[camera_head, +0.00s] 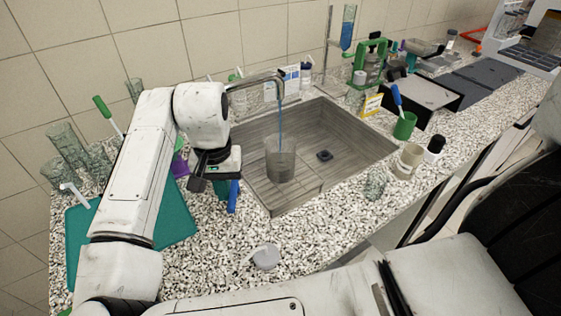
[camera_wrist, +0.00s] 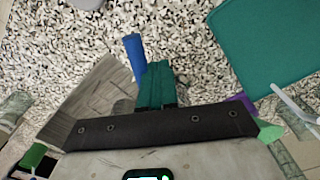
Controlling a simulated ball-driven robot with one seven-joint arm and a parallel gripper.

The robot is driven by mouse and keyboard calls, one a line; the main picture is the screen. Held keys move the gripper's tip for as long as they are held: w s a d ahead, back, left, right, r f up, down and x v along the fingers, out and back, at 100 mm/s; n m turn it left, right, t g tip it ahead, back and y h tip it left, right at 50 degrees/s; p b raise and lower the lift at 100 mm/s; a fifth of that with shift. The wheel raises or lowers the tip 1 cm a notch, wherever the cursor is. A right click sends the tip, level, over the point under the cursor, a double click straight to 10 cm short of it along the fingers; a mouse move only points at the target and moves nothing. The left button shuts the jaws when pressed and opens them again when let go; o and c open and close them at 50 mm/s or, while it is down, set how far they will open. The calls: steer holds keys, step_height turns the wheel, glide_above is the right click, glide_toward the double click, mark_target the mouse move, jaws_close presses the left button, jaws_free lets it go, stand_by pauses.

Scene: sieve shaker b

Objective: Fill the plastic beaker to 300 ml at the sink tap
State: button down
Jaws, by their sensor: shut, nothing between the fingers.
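The clear plastic beaker (camera_head: 281,160) stands upright in the grey sink basin (camera_head: 350,140), under the tap (camera_head: 262,82). A thin blue stream runs from the spout down into the beaker. The lower part of the beaker looks darker, like water, but the graduation marks are too small to read. My gripper (camera_head: 222,187) is left of the sink, apart from the beaker. Its teal fingers are shut and empty, and they show in the wrist view (camera_wrist: 157,68). The beaker cannot be made out in the wrist view.
A blue object (camera_head: 233,197) is close beside my fingertips by the sink's left rim. A teal mat (camera_head: 175,215) and glassware (camera_head: 68,145) are at left. A green cup (camera_head: 404,126) and a beige cup (camera_head: 409,160) stand right of the sink. A grey lid-like piece (camera_head: 266,257) lies in front.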

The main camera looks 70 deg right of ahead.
steer(key=shift+s+d+p, duration=0.25)
steer(key=shift+s+p, duration=0.05)
steer(key=shift+s, duration=0.2)
step_height(320, 180, up, 7)
steer(key=p, duration=0.6)
steer(key=shift+w+a, duration=0.3)
steer(key=shift+a, duration=0.15)
